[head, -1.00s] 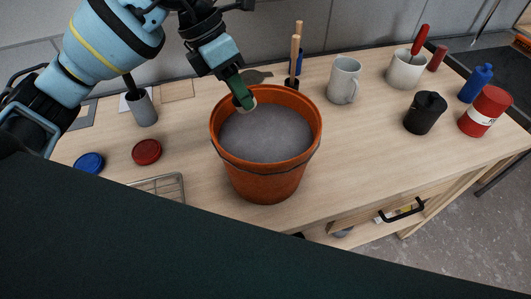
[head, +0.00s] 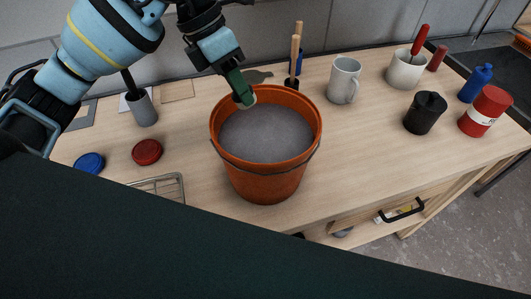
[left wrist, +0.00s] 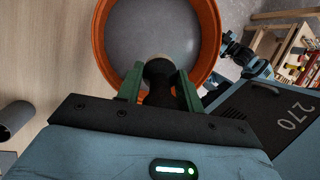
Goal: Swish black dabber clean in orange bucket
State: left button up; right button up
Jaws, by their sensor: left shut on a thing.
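The orange bucket (head: 265,180) stands upright on the table, with grey liquid (head: 265,135) inside; its rim also shows in the left wrist view (left wrist: 101,40). My left gripper (head: 241,94) is above the bucket's back left rim. Its green fingers (left wrist: 158,88) are shut on the black dabber (left wrist: 158,74). The dabber's pale end (head: 248,101) points down over the inside of the rim, seemingly above the liquid. The fingers hide most of the dabber in the head view. My right gripper is not seen.
Behind the bucket, wooden sticks (head: 295,50) stand in a dark holder. A grey mug (head: 344,80), a cream pot (head: 404,72), a black lidded cup (head: 424,115) and a red can (head: 484,112) stand right. Red (head: 146,151) and blue lids (head: 90,162) lie left.

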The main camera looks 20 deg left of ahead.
pick_arm(q)
jog(key=shift+r, duration=2)
